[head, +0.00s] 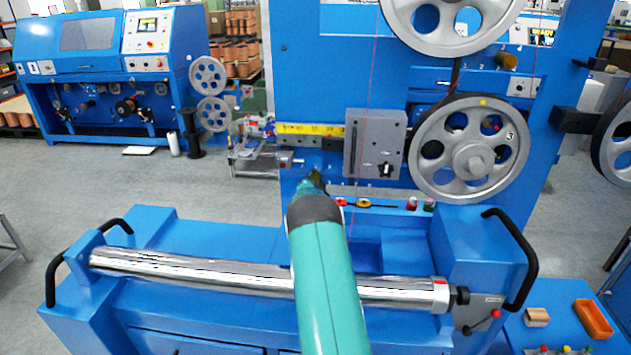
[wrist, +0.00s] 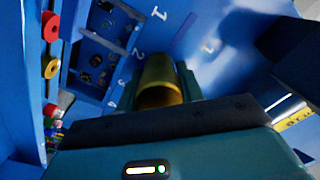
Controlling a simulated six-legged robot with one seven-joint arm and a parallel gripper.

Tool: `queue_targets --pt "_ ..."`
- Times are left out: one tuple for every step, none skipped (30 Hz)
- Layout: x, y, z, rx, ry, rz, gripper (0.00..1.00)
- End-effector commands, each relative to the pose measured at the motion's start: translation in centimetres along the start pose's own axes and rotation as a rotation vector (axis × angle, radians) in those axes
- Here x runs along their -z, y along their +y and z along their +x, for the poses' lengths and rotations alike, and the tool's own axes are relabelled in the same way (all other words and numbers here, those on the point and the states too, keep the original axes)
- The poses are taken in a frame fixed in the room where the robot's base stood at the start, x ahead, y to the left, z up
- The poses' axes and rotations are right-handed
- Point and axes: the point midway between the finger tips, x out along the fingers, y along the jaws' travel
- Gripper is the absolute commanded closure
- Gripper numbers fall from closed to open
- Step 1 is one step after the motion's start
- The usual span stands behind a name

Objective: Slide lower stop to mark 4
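My gripper (head: 314,178) reaches the blue machine panel below the yellow scale. In the wrist view, a brass-coloured cylindrical knob (wrist: 160,82), which looks like the lower stop, sits between my teal fingers. The fingers lie against both its sides with no gap showing.
A grey plate (head: 375,145) and a large spoked pulley (head: 470,150) stand to the right of my gripper. A chrome roller (head: 190,270) crosses below my arm. A thin red wire (head: 368,75) runs down the panel. Red and yellow buttons (wrist: 50,66) show in the wrist view.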

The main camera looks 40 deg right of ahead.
Motion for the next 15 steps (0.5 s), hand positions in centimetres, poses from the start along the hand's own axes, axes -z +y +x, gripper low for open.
queue_targets --pt "0.0 0.0 0.0 0.0 0.0 0.0 0.76" --pt "0.0 0.0 0.0 0.0 0.0 0.0 0.82" --pt "0.0 0.0 0.0 0.0 0.0 0.0 0.9" --pt "0.0 0.0 0.0 0.0 0.0 0.0 0.95" --pt "0.0 0.0 0.0 0.0 0.0 0.0 1.0" --pt "0.0 0.0 0.0 0.0 0.0 0.0 1.0" --pt "0.0 0.0 0.0 0.0 0.0 0.0 1.0" --pt "0.1 0.1 0.0 0.0 0.0 0.0 1.0" --pt "0.4 0.4 0.0 0.0 0.001 -0.001 1.0" --pt "0.7 0.6 0.0 -0.001 0.002 -0.002 1.0" --pt "1.1 1.0 0.0 -0.002 0.003 -0.001 1.0" --pt "1.7 1.6 0.0 -0.003 0.004 -0.001 1.0" --pt "2.2 2.2 0.0 -0.004 0.005 -0.002 1.0" --pt "2.7 2.7 0.0 -0.004 0.004 -0.002 1.0" --pt "3.3 3.3 -0.1 -0.005 0.005 -0.001 1.0"
